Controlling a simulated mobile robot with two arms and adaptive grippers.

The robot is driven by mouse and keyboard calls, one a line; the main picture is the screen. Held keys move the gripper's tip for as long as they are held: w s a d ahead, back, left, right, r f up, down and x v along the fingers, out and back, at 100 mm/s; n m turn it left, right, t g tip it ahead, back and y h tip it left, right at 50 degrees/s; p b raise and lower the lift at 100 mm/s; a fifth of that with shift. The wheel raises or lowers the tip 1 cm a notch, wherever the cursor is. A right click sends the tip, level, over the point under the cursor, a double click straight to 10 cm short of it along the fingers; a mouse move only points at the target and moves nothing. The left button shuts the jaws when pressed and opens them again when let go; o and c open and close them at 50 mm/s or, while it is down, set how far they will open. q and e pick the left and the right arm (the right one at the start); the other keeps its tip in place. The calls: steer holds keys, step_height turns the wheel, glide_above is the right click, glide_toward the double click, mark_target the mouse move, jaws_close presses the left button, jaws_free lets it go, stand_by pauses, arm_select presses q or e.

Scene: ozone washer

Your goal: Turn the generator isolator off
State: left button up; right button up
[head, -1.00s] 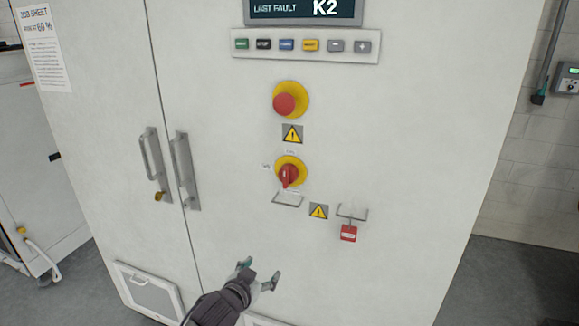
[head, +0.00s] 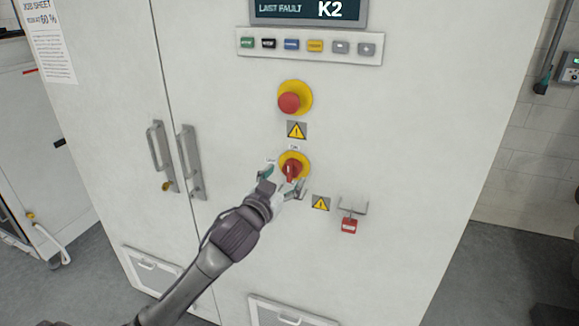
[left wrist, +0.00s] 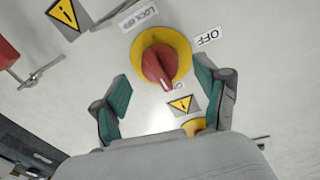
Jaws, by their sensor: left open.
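The generator isolator (head: 294,166) is a red rotary handle on a yellow disc on the white cabinet front. In the left wrist view the isolator (left wrist: 157,62) appears upside down, between labels reading LOCK OFF (left wrist: 139,18) and OFF (left wrist: 208,38). One end of its handle lies at a partly hidden label that looks like ON. My left gripper (head: 282,181) is open just in front of the isolator. In the left wrist view its fingers (left wrist: 160,74) stand on either side of the handle, with gaps, and I see no contact. My right gripper is out of view.
A red emergency stop button (head: 290,102) sits above the isolator, with a warning sign (head: 297,131) between them. A red padlock (head: 349,226) hangs from a bracket at lower right. Cabinet door handles (head: 190,163) are to the left, and a button row (head: 306,46) is above.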

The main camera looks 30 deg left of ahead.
mark_target(287, 174)
arm_select(q)
steer(key=shift+w+a+p, duration=0.15)
steer(key=shift+w, duration=0.65)
steer(key=shift+w+a+p, duration=0.15)
steer(key=shift+w, duration=0.65)
steer(key=c, duration=1.2)
steer(key=shift+o, duration=0.2)
